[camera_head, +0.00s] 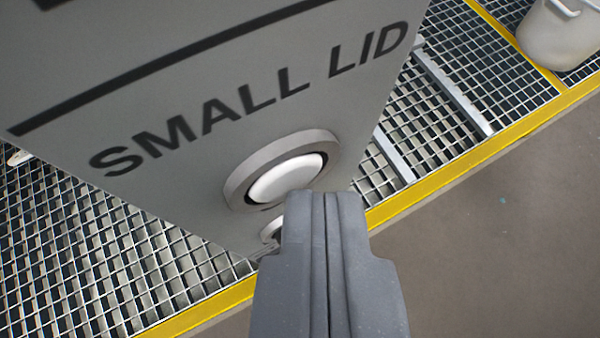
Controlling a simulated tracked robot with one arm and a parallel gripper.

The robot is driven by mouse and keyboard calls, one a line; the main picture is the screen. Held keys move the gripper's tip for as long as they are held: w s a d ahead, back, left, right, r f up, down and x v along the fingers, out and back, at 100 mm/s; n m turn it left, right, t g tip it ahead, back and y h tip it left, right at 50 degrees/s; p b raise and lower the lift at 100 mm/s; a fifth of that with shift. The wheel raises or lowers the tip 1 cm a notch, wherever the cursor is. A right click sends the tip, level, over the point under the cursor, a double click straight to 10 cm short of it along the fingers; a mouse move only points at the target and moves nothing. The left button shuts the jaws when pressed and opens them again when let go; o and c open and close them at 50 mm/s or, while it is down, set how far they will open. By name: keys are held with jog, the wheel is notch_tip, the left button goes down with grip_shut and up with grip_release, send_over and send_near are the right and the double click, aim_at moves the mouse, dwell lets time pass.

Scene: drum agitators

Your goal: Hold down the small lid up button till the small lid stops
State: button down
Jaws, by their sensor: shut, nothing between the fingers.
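A grey control panel (170,90) fills the upper left, with the words "SMALL LID" in dark letters. Below the words is a round white button (285,178) in a grey ring. A second round button (271,229) shows partly beneath it, mostly hidden behind my gripper. My gripper (325,200) is shut and empty, and comes up from the bottom of the view. Its tips are at the lower right of the white button in the picture. I cannot tell whether they touch it. The small lid is not in view.
Metal grating (95,255) with a yellow edge (440,180) lies below and behind the panel. A light grey bucket (558,38) stands on it at the top right. Bare brown-grey floor (500,250) is at the lower right.

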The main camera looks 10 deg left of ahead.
dwell(0.5)
jog(key=shift+s+d, duration=0.5)
jog(key=shift+s, duration=0.2)
jog(key=s+d, duration=0.1)
jog(key=s, duration=0.1)
jog(key=s+d+p, duration=0.1)
jog(key=s+d, duration=0.1)
dwell(0.5)
jog(key=shift+r, duration=0.1)
